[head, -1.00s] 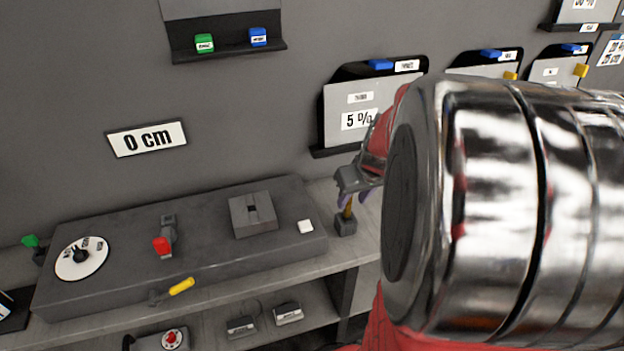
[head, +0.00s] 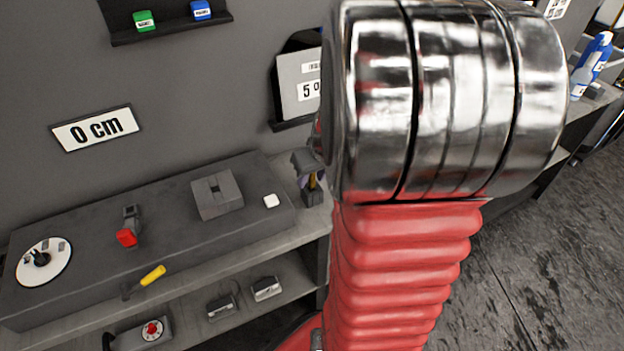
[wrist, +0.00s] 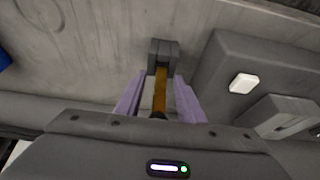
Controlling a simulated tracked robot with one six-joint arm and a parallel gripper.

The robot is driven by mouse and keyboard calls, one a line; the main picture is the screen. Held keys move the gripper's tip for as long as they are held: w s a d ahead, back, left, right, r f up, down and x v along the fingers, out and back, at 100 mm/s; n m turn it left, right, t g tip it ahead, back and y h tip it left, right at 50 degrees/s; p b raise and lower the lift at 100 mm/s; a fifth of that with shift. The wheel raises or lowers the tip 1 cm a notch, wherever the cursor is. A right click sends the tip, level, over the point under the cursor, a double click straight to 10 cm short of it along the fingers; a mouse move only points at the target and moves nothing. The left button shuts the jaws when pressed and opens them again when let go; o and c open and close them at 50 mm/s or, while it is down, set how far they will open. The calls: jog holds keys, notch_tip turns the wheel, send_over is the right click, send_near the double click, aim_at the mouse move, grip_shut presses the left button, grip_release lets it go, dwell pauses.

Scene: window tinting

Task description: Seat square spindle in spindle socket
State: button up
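The square spindle looks to be a brass-coloured bar (wrist: 161,88) standing in a small dark grey holder (wrist: 163,54). In the head view the spindle (head: 312,181) and its holder (head: 311,197) are at the bench's right end, partly behind my gripper. My gripper (head: 306,180) is at the spindle; its purple fingers (wrist: 160,82) stand on either side of it in the wrist view, with gaps showing, so it is open. The spindle socket is probably the square grey block with a dark slot (head: 216,194) on the raised console.
The console (head: 90,235) also carries a white dial (head: 43,262), a red-ended lever (head: 128,233) and a white button (head: 271,201). A yellow handle (head: 152,275) sticks out in front. A "0 cm" sign (head: 96,128) is on the wall. My arm hides much of the right.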

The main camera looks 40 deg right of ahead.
jog(key=shift+c, duration=0.4)
grip_shut()
